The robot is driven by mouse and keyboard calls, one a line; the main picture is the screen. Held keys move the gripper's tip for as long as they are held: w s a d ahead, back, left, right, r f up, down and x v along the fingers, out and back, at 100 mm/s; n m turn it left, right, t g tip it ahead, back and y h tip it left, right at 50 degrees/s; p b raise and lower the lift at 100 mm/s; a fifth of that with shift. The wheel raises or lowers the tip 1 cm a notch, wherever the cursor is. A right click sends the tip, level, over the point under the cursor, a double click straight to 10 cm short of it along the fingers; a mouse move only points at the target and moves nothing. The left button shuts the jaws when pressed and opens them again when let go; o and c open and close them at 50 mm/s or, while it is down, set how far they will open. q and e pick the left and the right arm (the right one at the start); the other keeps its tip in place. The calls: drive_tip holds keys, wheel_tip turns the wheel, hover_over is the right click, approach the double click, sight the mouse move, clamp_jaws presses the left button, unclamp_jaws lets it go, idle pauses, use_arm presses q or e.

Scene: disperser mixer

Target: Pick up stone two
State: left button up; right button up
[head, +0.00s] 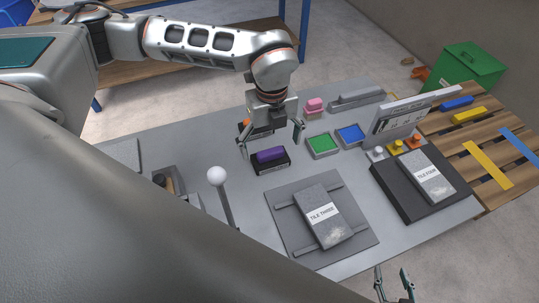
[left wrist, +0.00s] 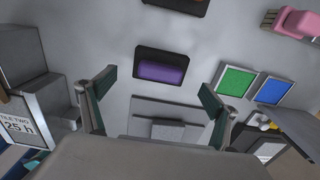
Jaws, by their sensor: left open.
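No label reading stone two shows, so I cannot tell for sure which object it is. A purple block (head: 270,155) sits in a black holder (head: 272,168) on the grey table; the block also shows near the centre of the left wrist view (left wrist: 162,73). An orange block (head: 246,122) in a similar dark holder is partly hidden behind my left gripper. My left gripper (head: 271,138) is open and empty, pointing down above the purple block; its spread fingers show in the left wrist view (left wrist: 155,98). My right gripper (head: 392,278) is open and empty at the bottom edge.
Green (head: 322,145) and blue (head: 351,134) trays and a pink object (head: 314,105) lie right of the left gripper. Tile three (head: 322,216) and tile four (head: 428,177) lie nearer the front and right. A white-knobbed lever (head: 217,177) stands left of the purple block.

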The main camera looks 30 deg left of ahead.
sight(270, 151)
use_arm(q)
drive_tip(key=shift+w+a+f+p, duration=0.1)
drive_tip(key=shift+f+p, duration=0.1)
drive_tip(key=shift+f, duration=1.15)
drive_tip(key=shift+a+f+p, duration=0.1)
drive_tip(key=shift+f+p, duration=0.1)
drive_tip(key=shift+f, duration=1.15)
drive_tip(key=c, duration=1.4)
